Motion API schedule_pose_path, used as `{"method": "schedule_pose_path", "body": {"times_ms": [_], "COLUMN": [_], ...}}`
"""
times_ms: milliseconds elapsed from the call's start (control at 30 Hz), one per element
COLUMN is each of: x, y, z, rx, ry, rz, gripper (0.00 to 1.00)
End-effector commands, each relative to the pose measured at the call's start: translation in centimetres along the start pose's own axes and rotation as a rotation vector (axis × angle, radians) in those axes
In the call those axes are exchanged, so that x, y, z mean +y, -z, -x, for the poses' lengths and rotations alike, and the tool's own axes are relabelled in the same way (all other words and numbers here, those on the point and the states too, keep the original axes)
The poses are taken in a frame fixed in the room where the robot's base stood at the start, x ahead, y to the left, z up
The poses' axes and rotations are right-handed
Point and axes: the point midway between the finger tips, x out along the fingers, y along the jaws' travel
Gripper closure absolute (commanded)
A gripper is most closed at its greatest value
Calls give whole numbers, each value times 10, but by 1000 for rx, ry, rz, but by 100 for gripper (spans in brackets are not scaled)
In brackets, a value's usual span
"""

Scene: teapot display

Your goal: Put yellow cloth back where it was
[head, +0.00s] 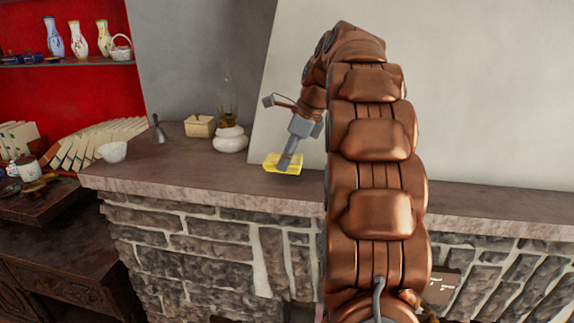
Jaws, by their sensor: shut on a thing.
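The yellow cloth (270,166) shows as a small flat yellow piece over the stone mantel, near its front edge. My gripper (284,166) points down at the cloth and is shut on it. The fingers hide part of the cloth. I cannot tell whether the cloth touches the mantel top or is held just above it.
The mantel (220,180) holds a white round pot (230,140), a yellowish lidded box (200,126), a grey bell (159,130) and a white bowl (112,152). Books (85,145) lean at the left. A pale panel (420,90) stands behind my arm.

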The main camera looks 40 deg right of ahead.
Motion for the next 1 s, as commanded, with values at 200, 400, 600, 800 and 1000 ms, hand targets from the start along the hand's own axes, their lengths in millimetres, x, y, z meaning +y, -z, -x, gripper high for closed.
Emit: {"method": "schedule_pose_path", "body": {"times_ms": [200, 400, 600, 800, 1000], "x": [-4, -3, -3, -3, -3], "y": [1, 5, 12, 13, 14], "z": [-2, -13, -28, -32, -34], "rx": [0, 0, -1, -1, -1], "ry": [0, 0, 0, 2, 0], "rz": [0, -1, 0, 0, 0], "gripper": [64, 64, 64, 64, 64]}}
